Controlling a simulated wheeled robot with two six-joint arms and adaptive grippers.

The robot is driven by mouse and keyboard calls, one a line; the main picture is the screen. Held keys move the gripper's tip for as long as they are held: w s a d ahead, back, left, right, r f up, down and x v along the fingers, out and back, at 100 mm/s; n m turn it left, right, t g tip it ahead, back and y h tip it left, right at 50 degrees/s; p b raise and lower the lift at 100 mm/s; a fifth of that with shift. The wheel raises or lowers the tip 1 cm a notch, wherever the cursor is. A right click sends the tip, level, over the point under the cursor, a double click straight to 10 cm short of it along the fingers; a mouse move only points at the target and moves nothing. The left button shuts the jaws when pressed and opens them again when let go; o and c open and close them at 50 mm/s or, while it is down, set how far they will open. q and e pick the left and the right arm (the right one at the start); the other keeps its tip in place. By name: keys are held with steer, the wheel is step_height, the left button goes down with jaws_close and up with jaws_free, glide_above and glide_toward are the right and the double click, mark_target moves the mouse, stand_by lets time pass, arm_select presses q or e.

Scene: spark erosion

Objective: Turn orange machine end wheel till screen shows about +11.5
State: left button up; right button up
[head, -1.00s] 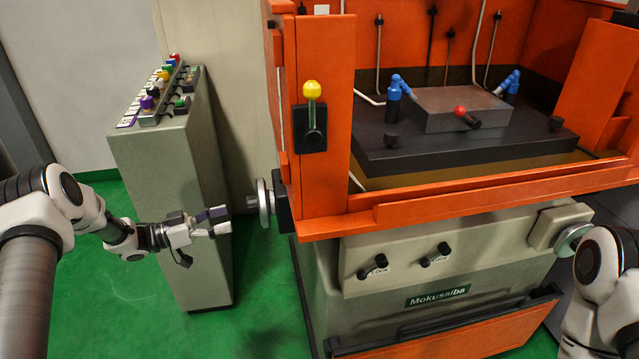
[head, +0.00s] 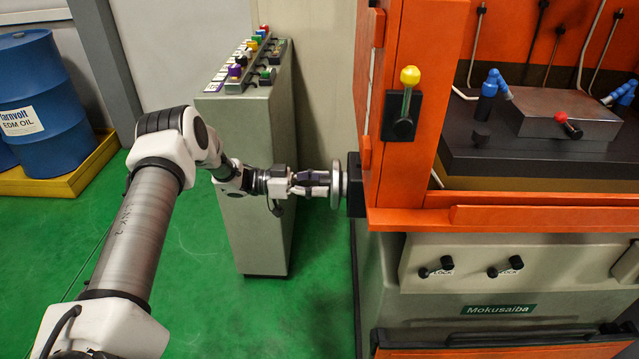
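The end wheel (head: 337,186) is a pale metal disc on a black mount at the left end of the orange machine (head: 412,170). It is seen almost edge-on. My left gripper (head: 326,184) reaches it from the left, with its fingertips right at the wheel's outer face. The fingers look close together, but I cannot tell whether they grip a part of the wheel. Any handle on the wheel is hidden by the fingers. My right gripper is out of view. No screen with a reading shows.
A grey-green control cabinet (head: 245,150) with coloured knobs stands behind my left forearm. A blue oil drum (head: 38,110) stands in a yellow tray (head: 62,178) at the far left. Two lock levers (head: 436,268) are on the machine front. Green floor is clear in front of the cabinet.

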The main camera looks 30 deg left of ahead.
arm_select(q)
steer(key=c, duration=0.5)
steer(key=shift+m, duration=0.8)
steer(key=o, duration=1.1)
steer(key=shift+a, duration=0.1)
steer(key=v, duration=1.1)
steer(key=shift+s+a, duration=0.3)
